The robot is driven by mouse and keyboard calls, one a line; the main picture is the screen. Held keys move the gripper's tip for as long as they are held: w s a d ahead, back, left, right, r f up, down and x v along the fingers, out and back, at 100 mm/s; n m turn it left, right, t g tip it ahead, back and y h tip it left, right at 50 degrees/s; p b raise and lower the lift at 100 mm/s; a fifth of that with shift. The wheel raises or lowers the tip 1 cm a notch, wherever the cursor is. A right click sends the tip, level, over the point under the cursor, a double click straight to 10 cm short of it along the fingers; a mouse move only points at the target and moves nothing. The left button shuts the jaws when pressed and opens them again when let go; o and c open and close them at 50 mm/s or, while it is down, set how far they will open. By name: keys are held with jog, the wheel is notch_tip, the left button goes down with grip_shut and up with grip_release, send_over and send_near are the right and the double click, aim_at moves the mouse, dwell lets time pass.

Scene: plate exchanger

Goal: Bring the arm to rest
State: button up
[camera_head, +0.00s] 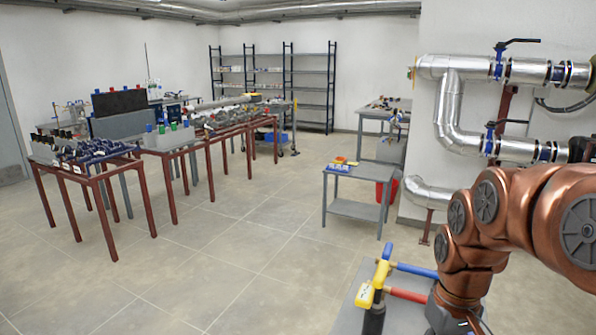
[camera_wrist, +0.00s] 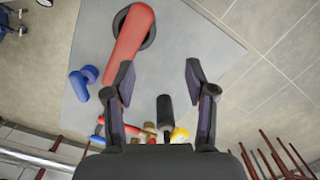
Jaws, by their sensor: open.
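My arm reaches in from the right in the head view, and my gripper (camera_head: 470,322) hangs low at the bottom edge, over a grey surface (camera_head: 352,300). In the wrist view my gripper (camera_wrist: 160,85) has its two dark fingers spread wide, with nothing held between them. A yellow-and-black tool (camera_head: 366,296) stands at the left of the surface. How near the fingertips are to these tools is hard to tell.
Silver insulated pipes with blue valves (camera_head: 498,70) run along the wall at right. A small grey cart (camera_head: 352,208) stands behind the tool surface. Long red-legged tables (camera_head: 100,172) with parts stand at left. The tiled floor (camera_head: 220,240) between is clear.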

jog(key=s+a+f, duration=0.2)
jog(key=s+a, duration=0.1)
jog(key=s, duration=0.5)
jog(key=s+a+f+m+g, duration=0.1)
jog(key=s+a+f, duration=0.1)
jog(key=s, duration=0.7)
jog(key=shift+a, duration=0.4)
jog(key=shift+s+f, duration=0.1)
jog(key=shift+c, duration=1.3)
jog(key=shift+d+m, duration=0.15)
jog(key=shift+m, duration=0.15)
